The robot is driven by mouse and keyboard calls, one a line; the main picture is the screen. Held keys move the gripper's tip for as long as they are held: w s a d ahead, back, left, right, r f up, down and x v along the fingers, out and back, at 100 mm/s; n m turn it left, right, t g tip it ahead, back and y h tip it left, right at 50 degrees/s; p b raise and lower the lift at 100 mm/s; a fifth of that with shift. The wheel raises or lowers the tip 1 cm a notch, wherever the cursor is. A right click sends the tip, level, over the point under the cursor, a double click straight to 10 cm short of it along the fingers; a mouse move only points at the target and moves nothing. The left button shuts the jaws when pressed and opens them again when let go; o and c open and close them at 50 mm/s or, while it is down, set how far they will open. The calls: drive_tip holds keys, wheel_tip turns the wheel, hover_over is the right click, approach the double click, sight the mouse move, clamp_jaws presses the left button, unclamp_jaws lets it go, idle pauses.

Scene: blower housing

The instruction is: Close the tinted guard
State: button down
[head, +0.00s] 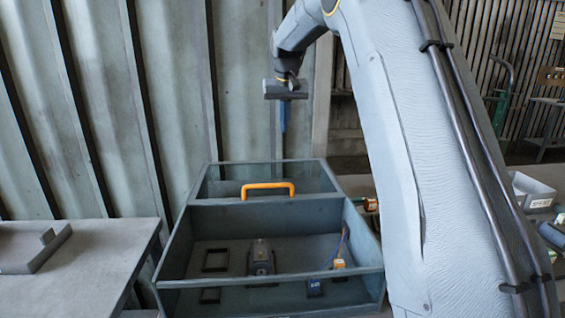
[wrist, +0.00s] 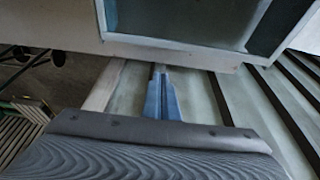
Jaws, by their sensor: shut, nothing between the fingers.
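The blower housing is a grey-blue open-topped box (head: 167,270) in the middle of the head view. An orange handle (head: 267,186) stands on a crosswise panel (head: 290,212) towards its back. This panel may be the tinted guard; I cannot tell its exact extent or tilt. In the wrist view a pale box rim (wrist: 170,48) frames a dark, glassy area (wrist: 180,18). My gripper (head: 283,130) points down, shut and empty, above and behind the box's back edge, apart from the handle. Its blue fingers also show in the wrist view (wrist: 160,92).
Inside the box are a dark block (head: 261,260), a black frame (head: 215,260) and an orange-topped part (head: 339,263) with a blue cable. A grey table (head: 90,250) stands at left. A ribbed wall (head: 110,90) rises behind. A pale bin (head: 532,190) is at right.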

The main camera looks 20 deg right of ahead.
wheel_tip(320, 180, down, 10)
drive_tip(key=p, duration=0.3)
drive_tip(key=shift+s+f, duration=0.2)
drive_tip(key=shift+f, duration=0.05)
idle(0.4)
drive_tip(key=shift+a, duration=0.1)
drive_tip(key=shift+s, duration=0.15)
